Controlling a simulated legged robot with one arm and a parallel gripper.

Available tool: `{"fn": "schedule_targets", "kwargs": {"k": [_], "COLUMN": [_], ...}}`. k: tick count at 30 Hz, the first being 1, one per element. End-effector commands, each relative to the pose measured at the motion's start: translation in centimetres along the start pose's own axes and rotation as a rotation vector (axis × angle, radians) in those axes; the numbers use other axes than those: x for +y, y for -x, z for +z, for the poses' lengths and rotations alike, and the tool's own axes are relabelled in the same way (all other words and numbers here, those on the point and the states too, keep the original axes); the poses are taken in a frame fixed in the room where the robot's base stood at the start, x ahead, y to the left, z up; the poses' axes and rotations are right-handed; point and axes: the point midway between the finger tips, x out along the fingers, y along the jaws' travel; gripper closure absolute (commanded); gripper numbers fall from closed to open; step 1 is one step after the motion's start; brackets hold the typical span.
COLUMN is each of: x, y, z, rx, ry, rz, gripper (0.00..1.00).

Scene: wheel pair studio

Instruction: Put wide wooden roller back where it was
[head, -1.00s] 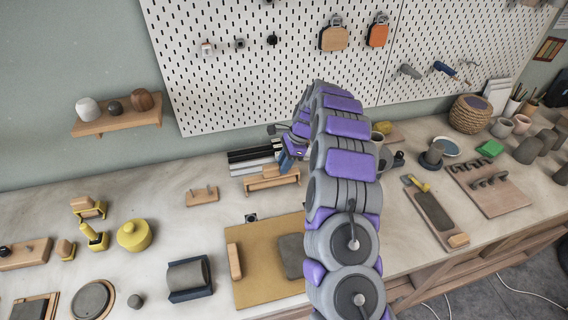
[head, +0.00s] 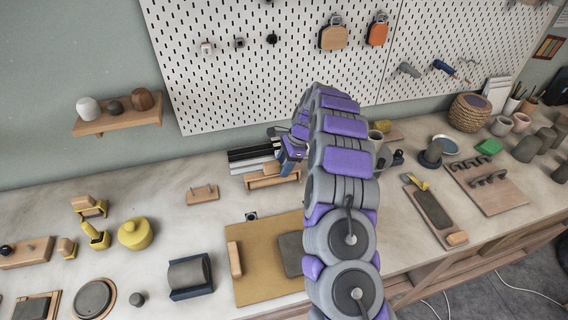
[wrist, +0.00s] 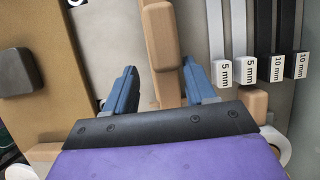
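A light wooden piece that looks like the wide wooden roller (wrist: 160,40) lies lengthwise ahead of my gripper in the wrist view. Below it runs a paler wooden bar of a low stand (wrist: 168,88), which also shows in the head view (head: 270,181) near the back of the bench. My gripper (wrist: 160,66) has its two blue fingers spread, one on each side of the wood, with gaps showing. In the head view my gripper (head: 290,148) is just above the stand's right end. My palm hides part of the wood, and contact beneath cannot be told.
Strips marked 5 mm and 10 mm (wrist: 248,70) lie close along the stand's far side. A tan board (head: 262,285) with a grey slab (head: 291,254) is in front. A small wooden rack (head: 202,195) stands left. The pegboard (head: 220,80) rises behind.

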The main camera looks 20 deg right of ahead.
Motion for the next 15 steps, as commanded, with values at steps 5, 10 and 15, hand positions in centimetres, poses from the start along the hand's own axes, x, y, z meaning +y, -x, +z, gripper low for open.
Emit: {"fn": "schedule_targets", "kwargs": {"k": [5, 10, 15], "x": [-0.1, -0.1, -0.2], "y": [0.1, 0.5, 3.0], "z": [0.0, 0.1, 0.4], "rx": [0.0, 0.0, 0.002], "ry": [0.0, 0.001, 0.001], "rz": [-0.002, -0.004, -0.01], "gripper": [0.45, 0.45, 0.45]}}
